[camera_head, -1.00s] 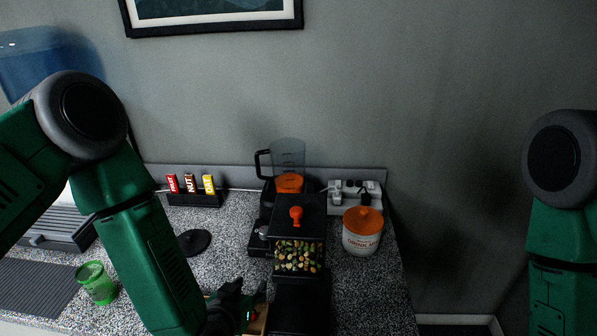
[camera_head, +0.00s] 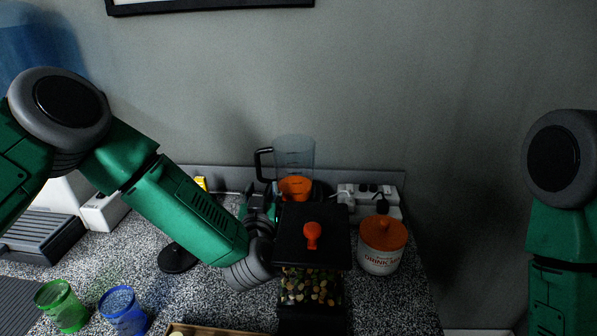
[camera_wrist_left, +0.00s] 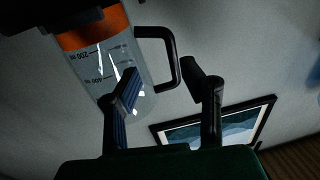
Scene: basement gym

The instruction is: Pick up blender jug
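The blender jug (camera_head: 293,153) is clear with a black handle on its left and an orange base band. It stands upright at the back of the counter against the wall. In the left wrist view the jug (camera_wrist_left: 115,62) appears upside down, with its handle (camera_wrist_left: 172,58) beyond the fingers. My left gripper (camera_wrist_left: 165,88) is open and empty, its two fingers spread below the handle in that picture. In the head view my left gripper (camera_head: 262,205) is partly hidden by its own wrist, just below the jug's handle. My right gripper is out of view.
A black dispenser with an orange knob (camera_head: 312,235) stands in front of the jug. An orange-lidded canister (camera_head: 383,245) and a power strip (camera_head: 370,195) are to the right. Green (camera_head: 62,305) and blue (camera_head: 124,311) cups stand front left, with a black disc (camera_head: 177,258) behind.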

